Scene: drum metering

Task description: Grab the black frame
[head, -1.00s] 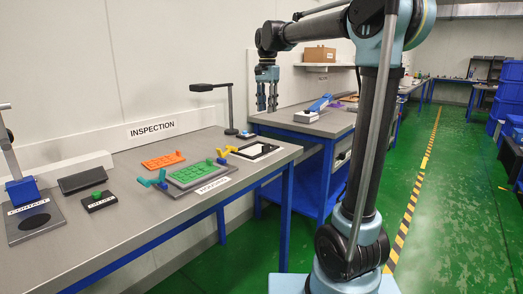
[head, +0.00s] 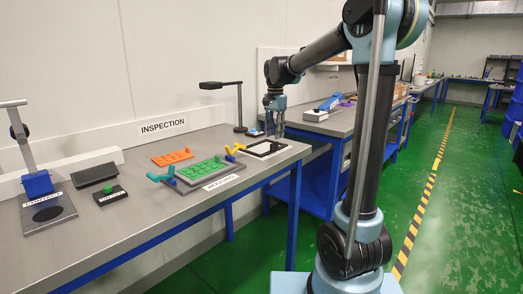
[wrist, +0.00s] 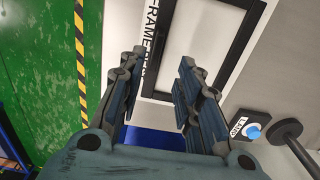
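The black frame (head: 267,154) lies flat on a white, labelled area at the right end of the inspection table, with a pale centre. It also shows in the wrist view (wrist: 240,45), just past the fingertips, with part cut off by the top edge. My gripper (head: 275,132) points down over the table's right end, close to the frame. In the wrist view my gripper (wrist: 161,58) has its fingers spread with nothing between them. I cannot tell the exact height of the tips above the frame.
A green plate (head: 202,170) sits in a grey fixture with blue and yellow clamps, left of the frame. An orange plate (head: 172,158) lies behind it. A lamp (head: 240,105) and a blue-buttoned box (wrist: 245,128) stand near the frame.

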